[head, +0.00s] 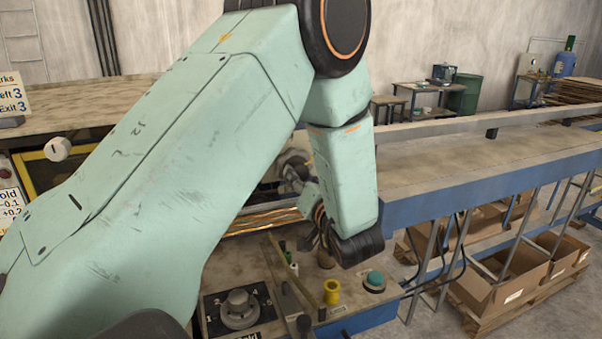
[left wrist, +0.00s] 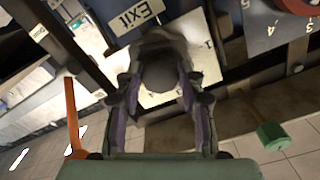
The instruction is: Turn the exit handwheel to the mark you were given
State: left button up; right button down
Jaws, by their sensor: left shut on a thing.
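In the left wrist view, the exit handwheel (left wrist: 168,75) is a dark grey round knob in front of a white dial plate (left wrist: 207,65). An EXIT label (left wrist: 136,16) sits beside it. My left gripper (left wrist: 160,92) is shut on the handwheel, one finger on each side. The knob and fingers cover part of the dial, and I cannot tell which number the wheel points to. In the head view my left arm crosses the picture and hides most of the handwheel area. A partly cut-off marks card (head: 12,97) at the left edge reads Exit 3. My right gripper is not seen.
A grey knob on a numbered plate (head: 240,309), a yellow cup-like part (head: 332,291) and a green button (head: 375,280) are on the near bench. A long conveyor table (head: 470,165) runs right. Cardboard boxes (head: 500,285) stand below it.

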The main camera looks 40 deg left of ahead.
pick_arm(q)
jog(key=shift+m, duration=1)
